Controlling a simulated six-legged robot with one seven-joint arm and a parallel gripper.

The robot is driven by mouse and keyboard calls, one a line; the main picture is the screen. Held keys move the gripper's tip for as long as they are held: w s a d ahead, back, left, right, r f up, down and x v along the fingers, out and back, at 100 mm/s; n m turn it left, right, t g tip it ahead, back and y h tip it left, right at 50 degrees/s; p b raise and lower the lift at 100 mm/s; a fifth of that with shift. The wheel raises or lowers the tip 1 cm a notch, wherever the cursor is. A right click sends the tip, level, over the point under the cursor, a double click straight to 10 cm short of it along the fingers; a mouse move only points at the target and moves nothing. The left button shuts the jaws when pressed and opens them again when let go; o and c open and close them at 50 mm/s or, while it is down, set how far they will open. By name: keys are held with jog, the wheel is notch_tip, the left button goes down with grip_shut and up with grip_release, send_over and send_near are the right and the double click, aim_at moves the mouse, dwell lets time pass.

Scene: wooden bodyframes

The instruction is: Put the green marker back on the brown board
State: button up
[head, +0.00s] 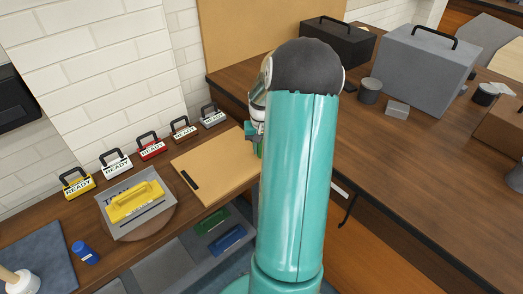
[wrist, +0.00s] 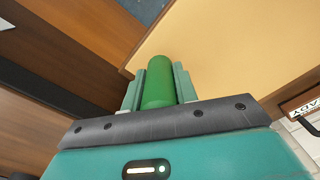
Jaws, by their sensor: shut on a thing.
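The green marker (wrist: 159,82) stands out between the two teal fingers of my gripper (wrist: 158,90) in the wrist view. My gripper is shut on it. A sliver of the green marker (head: 259,150) shows in the head view beside my arm, below my gripper (head: 254,133). The brown board (head: 215,162) lies flat on the wooden bench, with a short black bar at its left edge. The board fills the upper right of the wrist view (wrist: 225,48). My gripper is by its right end; my arm hides part of that area. I cannot tell whether marker and board touch.
A row of small READY cases (head: 151,147) stands along the wall behind the board. A grey tray with a yellow piece (head: 133,205) is to its left. Green and blue items (head: 227,238) lie below the bench edge. Grey and black cases (head: 416,68) stand at right.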

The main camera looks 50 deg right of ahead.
jog(key=shift+f, duration=0.75)
jog(key=shift+f, duration=0.1)
jog(key=o, duration=1.1)
jog(key=shift+c, duration=0.2)
notch_tip(320, 180, up, 12)
jog(key=shift+f, duration=0.1)
jog(key=shift+w+a+r, duration=0.1)
jog(key=shift+r, duration=0.15)
